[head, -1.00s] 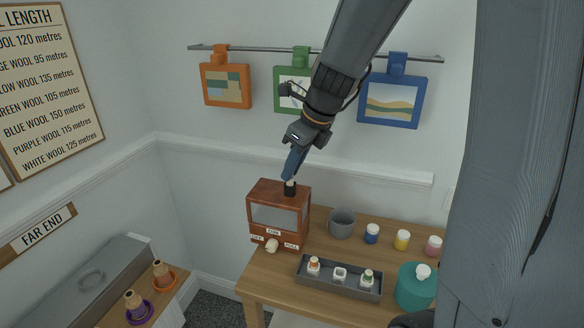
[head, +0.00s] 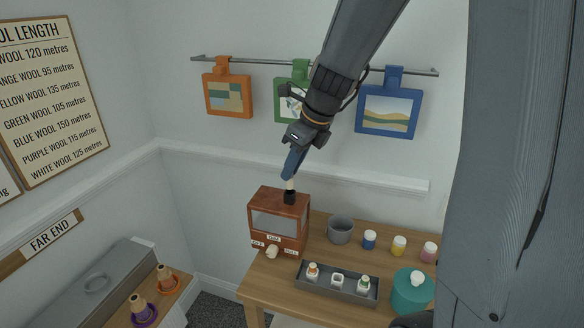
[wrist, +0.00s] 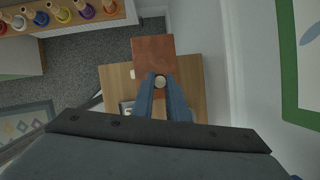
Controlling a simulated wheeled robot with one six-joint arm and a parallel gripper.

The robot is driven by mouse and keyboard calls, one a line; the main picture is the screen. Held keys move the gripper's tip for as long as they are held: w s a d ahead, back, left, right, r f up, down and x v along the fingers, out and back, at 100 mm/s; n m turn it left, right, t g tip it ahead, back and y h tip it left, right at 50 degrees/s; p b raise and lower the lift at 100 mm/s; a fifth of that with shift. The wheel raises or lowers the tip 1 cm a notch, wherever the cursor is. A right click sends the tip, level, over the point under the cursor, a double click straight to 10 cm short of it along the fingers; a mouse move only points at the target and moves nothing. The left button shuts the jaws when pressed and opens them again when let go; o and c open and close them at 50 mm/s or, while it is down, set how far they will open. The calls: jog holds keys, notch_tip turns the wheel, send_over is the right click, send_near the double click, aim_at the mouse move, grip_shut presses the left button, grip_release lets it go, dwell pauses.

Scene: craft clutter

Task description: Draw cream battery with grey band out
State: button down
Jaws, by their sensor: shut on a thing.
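The cream battery (head: 290,185) stands upright at the black socket (head: 289,198) on top of the brown box (head: 279,222). My gripper (head: 290,177) is shut on the battery from above. A short cream length shows between the fingertips and the socket rim; I cannot tell whether the lower end is still inside. The grey band cannot be made out. In the wrist view the battery's round end (wrist: 160,82) shows between my two blue fingers, over the brown box (wrist: 153,52).
The box stands on a wooden table (head: 259,283). Beside it are a grey cup (head: 340,230), several paint jars, a grey tray (head: 322,284) with small white containers, and a teal pot (head: 411,292). Pictures hang from a rail (head: 255,61) behind my arm.

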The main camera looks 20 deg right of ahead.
jog(key=shift+r+p, duration=1.5)
jog(key=shift+p, duration=0.05)
